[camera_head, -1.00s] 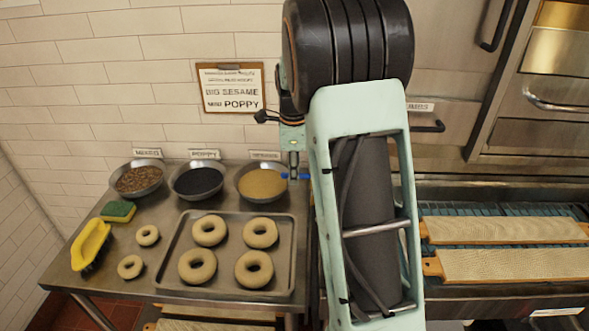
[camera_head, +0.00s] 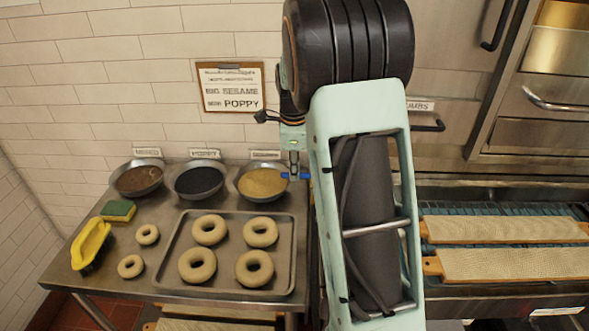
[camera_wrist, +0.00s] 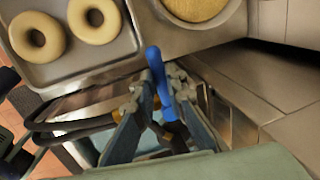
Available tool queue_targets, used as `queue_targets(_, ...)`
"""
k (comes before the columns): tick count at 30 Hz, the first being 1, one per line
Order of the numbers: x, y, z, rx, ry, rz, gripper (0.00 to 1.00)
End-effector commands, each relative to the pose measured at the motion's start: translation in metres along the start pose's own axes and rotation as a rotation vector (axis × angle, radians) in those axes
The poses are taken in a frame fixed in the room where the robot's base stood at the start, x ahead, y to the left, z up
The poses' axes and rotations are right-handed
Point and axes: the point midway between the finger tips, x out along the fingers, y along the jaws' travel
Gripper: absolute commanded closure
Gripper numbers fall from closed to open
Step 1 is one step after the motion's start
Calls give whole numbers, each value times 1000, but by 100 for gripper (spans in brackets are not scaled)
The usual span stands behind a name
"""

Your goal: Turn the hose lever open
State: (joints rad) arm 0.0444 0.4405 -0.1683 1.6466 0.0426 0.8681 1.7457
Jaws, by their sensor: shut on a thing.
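The blue hose lever (camera_wrist: 158,75) shows in the wrist view, standing between the fingertips of my gripper (camera_wrist: 160,95). My gripper is shut on the lever, with a finger on either side of it. In the head view a small part of the blue lever (camera_head: 300,176) shows at the right edge of the steel table, just below my gripper (camera_head: 293,165). My own arm hides most of the area around it there. Brass-coloured fittings and a dark hose show below the lever in the wrist view, partly behind the fingers.
A tray (camera_head: 166,268) with several bagels lies on the steel table, with bowls of toppings behind, including a sesame bowl (camera_head: 263,184). A yellow scoop (camera_head: 90,244) and a sponge (camera_head: 118,210) are at the left. Covered boards (camera_head: 505,229) lie at the right.

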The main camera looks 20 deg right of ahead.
Motion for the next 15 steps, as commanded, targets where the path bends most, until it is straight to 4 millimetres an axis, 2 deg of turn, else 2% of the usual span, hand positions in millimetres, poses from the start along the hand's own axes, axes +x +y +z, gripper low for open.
queue_targets(8,-1,5,-1,-95,-20,-2,100)
queue_targets(15,-3,15,-5,-283,-57,-3,100)
